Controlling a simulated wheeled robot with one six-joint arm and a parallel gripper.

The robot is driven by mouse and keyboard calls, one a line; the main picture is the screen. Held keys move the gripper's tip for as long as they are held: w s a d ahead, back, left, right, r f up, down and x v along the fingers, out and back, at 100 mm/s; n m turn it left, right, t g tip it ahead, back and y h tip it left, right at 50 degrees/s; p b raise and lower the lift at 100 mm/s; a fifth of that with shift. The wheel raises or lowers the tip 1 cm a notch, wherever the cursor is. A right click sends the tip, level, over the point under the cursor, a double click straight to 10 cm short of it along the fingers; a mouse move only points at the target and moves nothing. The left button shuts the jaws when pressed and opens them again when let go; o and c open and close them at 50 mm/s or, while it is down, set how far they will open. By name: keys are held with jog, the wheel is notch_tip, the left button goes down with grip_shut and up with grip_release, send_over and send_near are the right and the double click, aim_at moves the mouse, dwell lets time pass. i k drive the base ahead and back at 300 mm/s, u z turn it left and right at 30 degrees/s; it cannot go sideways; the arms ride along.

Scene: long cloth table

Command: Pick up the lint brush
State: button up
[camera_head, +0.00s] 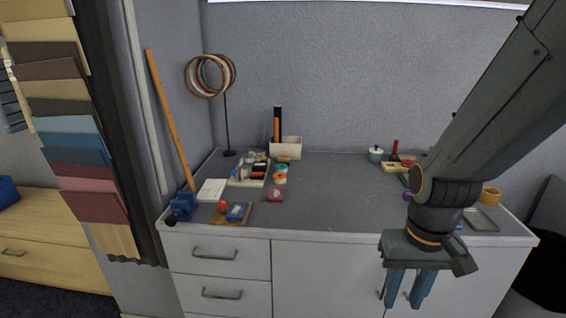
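I cannot make out a lint brush for certain, as the things on the table (330,200) are small. A small upright red piece (395,147) stands at the back right, beside a pale block (390,167); I cannot tell what it is. My gripper (407,292) hangs pointing down at the front right, before the drawer fronts in the picture. Its two blue fingers are apart with nothing visible between them. My arm and gripper hide part of the table's right side.
At the left are a hoop stand (227,120), a white pad (212,190), a blue vise-like object (184,206) and a brown board (225,217). The table's middle is clear.

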aim_at(281, 159)
jog(key=k, duration=0.5)
jog(key=u, duration=1.2)
jog(key=i, duration=1.5)
jog(key=z, duration=0.75)
jog(key=i, duration=0.4)
jog(key=z, duration=0.45)
